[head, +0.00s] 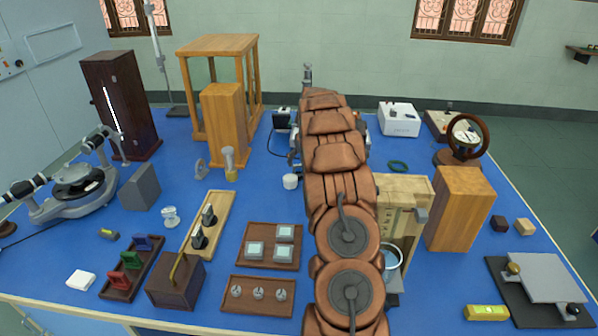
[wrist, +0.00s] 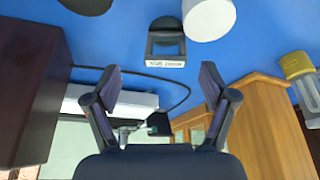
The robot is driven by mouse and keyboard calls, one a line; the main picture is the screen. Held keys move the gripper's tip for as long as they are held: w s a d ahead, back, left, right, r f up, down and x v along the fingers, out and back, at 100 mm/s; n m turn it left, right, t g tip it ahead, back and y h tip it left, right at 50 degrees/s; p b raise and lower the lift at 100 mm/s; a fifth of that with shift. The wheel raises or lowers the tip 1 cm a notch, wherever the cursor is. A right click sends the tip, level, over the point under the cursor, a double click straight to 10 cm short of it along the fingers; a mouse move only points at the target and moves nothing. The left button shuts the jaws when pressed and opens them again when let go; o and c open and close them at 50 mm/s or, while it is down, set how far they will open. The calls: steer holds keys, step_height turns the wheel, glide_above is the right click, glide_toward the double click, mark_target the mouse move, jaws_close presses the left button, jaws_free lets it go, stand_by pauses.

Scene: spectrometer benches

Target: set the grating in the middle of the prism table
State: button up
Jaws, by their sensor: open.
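The grating (wrist: 165,62) is a small black upright frame on a dark round foot with a white printed label. It stands on the blue bench in the wrist view. My gripper (wrist: 160,82) is open, with its two fingers wide apart and the grating seen just beyond the gap between the tips. Nothing is held. In the head view my brown arm hides the gripper, and I cannot make out the grating. The spectrometer (head: 48,207) stands at the far left of the bench. Its prism table (head: 80,176) is the dark round part at its middle.
A white cup (head: 290,182) stands close beside the grating, also in the wrist view (wrist: 208,18). A tall wooden box (head: 224,125), a yellow-based bottle (head: 230,163) and a grey block (head: 140,187) stand between the arm and the spectrometer. A dark cabinet (head: 120,105) is behind the spectrometer.

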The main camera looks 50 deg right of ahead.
mark_target(300, 165)
steer(key=shift+w+f+p, duration=0.35)
steer(key=shift+f+p, duration=0.1)
steer(key=shift+f, duration=0.15)
steer(key=shift+a+p+x, duration=0.2)
steer(key=shift+p+x, duration=0.45)
steer(key=shift+x, duration=1.25)
steer(key=shift+w, duration=0.1)
steer(key=shift+c, duration=0.4)
steer(key=c, duration=1.4)
steer(key=shift+o, duration=0.2)
